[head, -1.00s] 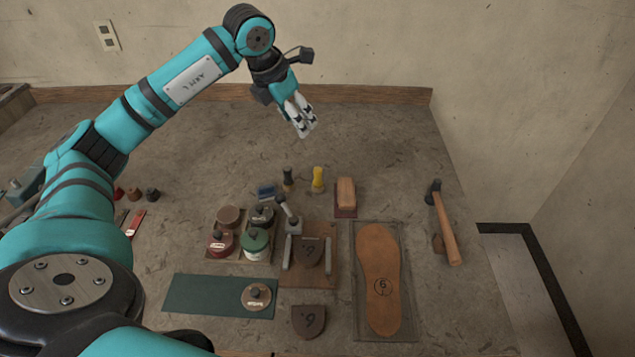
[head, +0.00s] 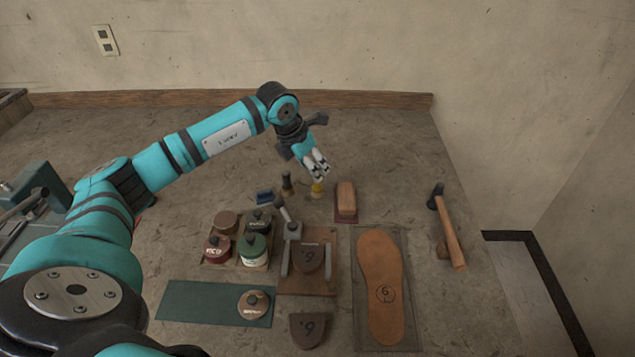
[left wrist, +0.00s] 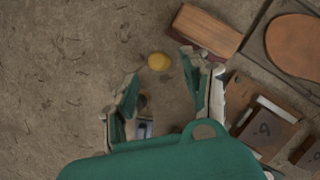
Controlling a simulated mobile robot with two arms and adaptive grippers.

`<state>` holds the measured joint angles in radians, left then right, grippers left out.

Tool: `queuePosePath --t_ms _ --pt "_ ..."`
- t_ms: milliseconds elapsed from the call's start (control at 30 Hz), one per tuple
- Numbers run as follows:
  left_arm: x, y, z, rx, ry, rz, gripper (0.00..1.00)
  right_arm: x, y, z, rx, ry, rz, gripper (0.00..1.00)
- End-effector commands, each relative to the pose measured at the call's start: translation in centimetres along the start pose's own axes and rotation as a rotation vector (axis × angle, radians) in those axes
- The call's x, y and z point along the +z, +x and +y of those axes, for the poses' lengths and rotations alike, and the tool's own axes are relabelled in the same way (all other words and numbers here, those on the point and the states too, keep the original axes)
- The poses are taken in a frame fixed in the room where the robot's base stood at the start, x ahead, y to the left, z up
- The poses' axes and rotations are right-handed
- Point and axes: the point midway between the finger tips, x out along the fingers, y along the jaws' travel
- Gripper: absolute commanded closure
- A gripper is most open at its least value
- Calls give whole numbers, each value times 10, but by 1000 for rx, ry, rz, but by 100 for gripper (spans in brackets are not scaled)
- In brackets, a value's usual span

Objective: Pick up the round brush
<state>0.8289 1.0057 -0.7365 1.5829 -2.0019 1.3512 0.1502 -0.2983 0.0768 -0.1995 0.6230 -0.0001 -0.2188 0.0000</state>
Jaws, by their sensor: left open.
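A small upright piece with a yellow top (head: 317,189) stands on the bench; it also shows in the left wrist view (left wrist: 159,61). A dark upright piece (head: 287,184) stands just left of it. I cannot tell for certain which of the two is the round brush. My left gripper (head: 319,171) is open and empty, pointing down above the yellow-topped piece and partly covering it in the head view. In the left wrist view, the yellow top appears between the open fingertips (left wrist: 160,66), and no contact shows. My right gripper is not in view.
A wooden block with a dark red base (head: 346,200) stands close on the right. A blue item (head: 265,196) lies left. Lidded jars (head: 254,250), a wooden fixture (head: 320,284), a sole (head: 380,285) and a hammer (head: 449,229) occupy the front. The bench behind is clear.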

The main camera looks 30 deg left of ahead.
Motion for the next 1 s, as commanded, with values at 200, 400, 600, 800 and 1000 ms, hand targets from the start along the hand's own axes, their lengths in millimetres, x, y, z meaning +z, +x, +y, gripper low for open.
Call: queuePosePath --t_ms 200,400,600,800,1000 --pt "0 16 0 0 -2 0 52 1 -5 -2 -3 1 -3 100" --pt "0 41 1 -2 -3 3 52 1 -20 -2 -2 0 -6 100" --pt "0 64 3 0 -2 0 52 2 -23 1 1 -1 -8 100" --pt "0 66 3 1 -1 -1 52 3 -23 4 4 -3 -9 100" --pt "0 66 3 1 -1 -1 71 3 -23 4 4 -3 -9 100"
